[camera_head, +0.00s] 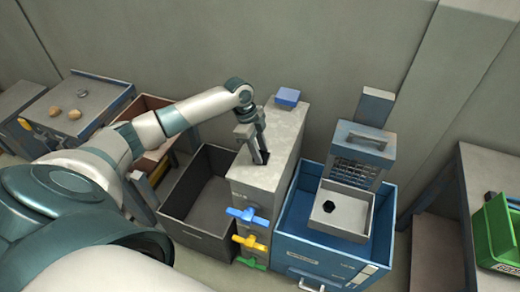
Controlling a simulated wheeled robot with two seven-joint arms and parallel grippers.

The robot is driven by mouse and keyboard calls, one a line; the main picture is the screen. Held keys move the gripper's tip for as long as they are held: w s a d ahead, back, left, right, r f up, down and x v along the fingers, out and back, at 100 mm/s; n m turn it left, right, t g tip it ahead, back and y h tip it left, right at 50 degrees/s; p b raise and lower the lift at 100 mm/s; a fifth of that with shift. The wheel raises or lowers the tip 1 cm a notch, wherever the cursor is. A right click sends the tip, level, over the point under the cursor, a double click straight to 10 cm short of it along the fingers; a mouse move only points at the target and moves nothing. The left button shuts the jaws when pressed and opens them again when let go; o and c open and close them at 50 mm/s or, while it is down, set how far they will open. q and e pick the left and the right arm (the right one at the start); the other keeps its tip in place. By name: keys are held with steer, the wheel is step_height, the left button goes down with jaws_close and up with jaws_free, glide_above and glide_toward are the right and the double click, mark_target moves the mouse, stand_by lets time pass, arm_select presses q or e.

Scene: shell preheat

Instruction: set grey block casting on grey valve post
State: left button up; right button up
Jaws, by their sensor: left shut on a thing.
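The grey valve post (285,145) stands in the middle, tall and box-like, with blue, yellow and green valve handles on its front. My left gripper (259,157) points down at the near part of the post's top. Its jaws are shut on a small dark grey piece, which I take to be the grey block casting (264,157). The fingers hide much of this piece, and I cannot tell whether it touches the post top. My right gripper is not in view.
A blue block (287,97) sits at the far end of the post top. An empty dark bin (196,231) stands left of the post. A blue box (316,250) with a grey holed tray (350,211) stands right. A green bin (497,232) is far right.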

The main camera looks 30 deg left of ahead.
arm_select(q)
steer(key=shift+f, duration=0.1)
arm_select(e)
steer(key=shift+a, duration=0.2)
arm_select(q)
steer(key=o, duration=1.1)
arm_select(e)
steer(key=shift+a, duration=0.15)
arm_select(q)
steer(key=shift+a+r, duration=0.1)
steer(key=shift+r, duration=0.45)
steer(key=shift+b+v, duration=1.85)
steer(key=shift+v, duration=3.75)
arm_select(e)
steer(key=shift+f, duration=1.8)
arm_select(q)
steer(key=shift+f, duration=0.1)
